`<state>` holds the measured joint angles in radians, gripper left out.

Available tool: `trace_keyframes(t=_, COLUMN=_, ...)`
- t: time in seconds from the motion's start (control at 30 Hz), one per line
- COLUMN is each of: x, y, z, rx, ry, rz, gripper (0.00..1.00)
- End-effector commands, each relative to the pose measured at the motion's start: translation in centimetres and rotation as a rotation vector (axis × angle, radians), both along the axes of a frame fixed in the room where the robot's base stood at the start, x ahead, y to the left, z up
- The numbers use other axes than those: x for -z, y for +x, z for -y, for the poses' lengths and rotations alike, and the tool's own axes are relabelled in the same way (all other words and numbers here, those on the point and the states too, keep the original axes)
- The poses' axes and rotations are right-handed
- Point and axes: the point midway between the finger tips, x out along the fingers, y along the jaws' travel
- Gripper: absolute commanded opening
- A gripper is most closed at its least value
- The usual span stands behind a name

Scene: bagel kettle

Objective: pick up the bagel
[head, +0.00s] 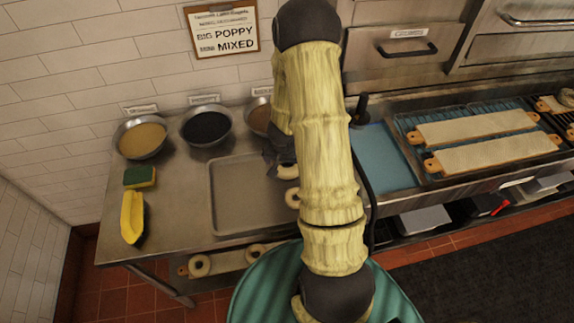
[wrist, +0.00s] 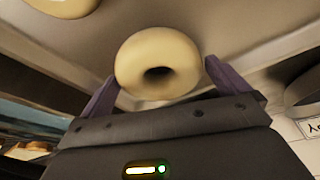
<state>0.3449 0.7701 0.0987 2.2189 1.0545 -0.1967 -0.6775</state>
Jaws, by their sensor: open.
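In the wrist view a pale, plain bagel (wrist: 157,66) lies on a tray (wrist: 215,20), between the two fingers of my gripper (wrist: 161,74). The fingers are open, one on each side, and are not clearly touching it. A second bagel (wrist: 62,5) is cut off at the upper left. In the head view two bagels, a farther one (head: 287,171) and a nearer one (head: 292,197), show partly on the metal tray (head: 228,212). My arm covers the tray's right part and most of my gripper.
Bowls of yellow topping (head: 142,138) and dark topping (head: 206,125) stand behind the tray, with a third bowl (head: 259,117) partly hidden. A sponge (head: 140,177) and a yellow scoop-like item (head: 133,217) lie left. Boards (head: 478,126) rest over the blue basin at right.

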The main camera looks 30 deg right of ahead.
Motion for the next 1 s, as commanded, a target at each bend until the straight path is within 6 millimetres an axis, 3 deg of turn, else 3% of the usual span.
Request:
trace_keyframes(t=0.17, x=0.0, y=0.0, z=0.0, rx=0.000, ry=0.000, rz=0.000, gripper=0.98)
trace_keyframes(t=0.3, x=0.0, y=0.0, z=0.0, rx=0.000, ry=0.000, rz=0.000, gripper=0.71)
trace_keyframes(t=0.33, x=0.0, y=0.0, z=0.0, rx=0.000, ry=0.000, rz=0.000, gripper=0.69)
trace_keyframes(t=0.67, x=-0.5, y=0.0, z=-0.1, rx=-0.002, ry=-0.001, rz=0.000, gripper=0.69)
trace_keyframes(t=1.0, x=-5.7, y=0.1, z=-0.1, rx=-0.004, ry=-0.003, rz=0.003, gripper=0.69)
